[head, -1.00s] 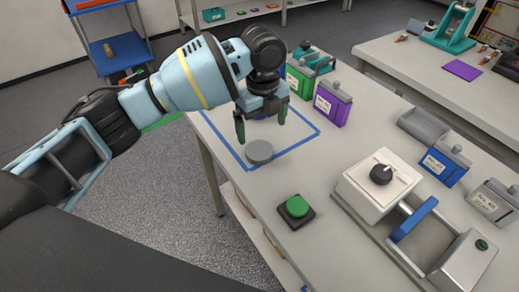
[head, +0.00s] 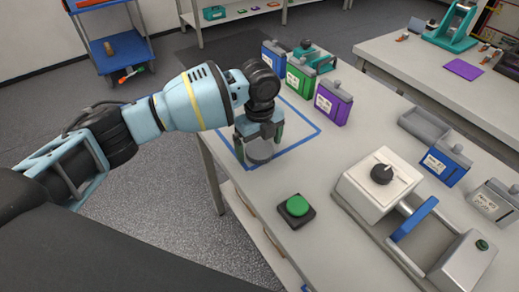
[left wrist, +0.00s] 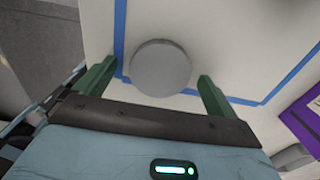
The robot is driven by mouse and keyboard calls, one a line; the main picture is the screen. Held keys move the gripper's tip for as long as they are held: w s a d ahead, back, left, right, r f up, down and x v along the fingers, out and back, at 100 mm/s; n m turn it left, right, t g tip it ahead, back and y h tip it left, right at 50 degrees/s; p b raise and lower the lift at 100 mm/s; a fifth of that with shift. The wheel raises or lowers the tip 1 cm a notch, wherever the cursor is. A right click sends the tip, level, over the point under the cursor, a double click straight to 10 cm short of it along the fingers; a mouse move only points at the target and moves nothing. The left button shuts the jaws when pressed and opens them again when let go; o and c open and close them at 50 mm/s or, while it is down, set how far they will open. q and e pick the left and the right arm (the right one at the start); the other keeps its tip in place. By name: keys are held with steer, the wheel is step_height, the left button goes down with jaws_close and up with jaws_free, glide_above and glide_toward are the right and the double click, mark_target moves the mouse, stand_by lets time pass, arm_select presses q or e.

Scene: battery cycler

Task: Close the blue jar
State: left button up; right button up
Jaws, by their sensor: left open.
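A round grey disc (head: 260,153), perhaps a lid, lies on the table at the near corner of a blue taped square. It also shows in the left wrist view (left wrist: 160,68). My left gripper (head: 260,142) is open above the disc, its green fingers pointing down on either side. In the left wrist view the disc appears between the fingertips and apart from them. I cannot make out a clear blue jar. A blue labelled container (head: 272,54) stands at the back of the table, and another blue one (head: 445,164) stands at the right. My right gripper is not in view.
Green (head: 299,76) and purple (head: 332,102) containers stand beyond the taped square. A green button (head: 297,206) and a white box with a black knob (head: 381,186) stand nearer and to the right. A grey tray (head: 424,125) lies farther right.

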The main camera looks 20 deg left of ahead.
mark_target(260, 149)
arm_select(q)
steer(key=shift+f, duration=0.3)
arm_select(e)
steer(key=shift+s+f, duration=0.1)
arm_select(q)
steer(key=c, duration=1)
steer(key=shift+r, duration=0.15)
steer(key=shift+r, duration=0.6)
step_height(260, 149, up, 2)
steer(key=shift+r, duration=0.2)
steer(key=s+a, duration=0.3)
steer(key=s, duration=0.4)
steer(key=s+a+r+p, duration=0.1)
steer(key=s+a, duration=0.2)
steer(key=s, duration=0.4)
steer(key=shift+s, duration=0.4)
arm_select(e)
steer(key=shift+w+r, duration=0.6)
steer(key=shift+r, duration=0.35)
arm_select(q)
steer(key=shift+a+r, duration=0.1)
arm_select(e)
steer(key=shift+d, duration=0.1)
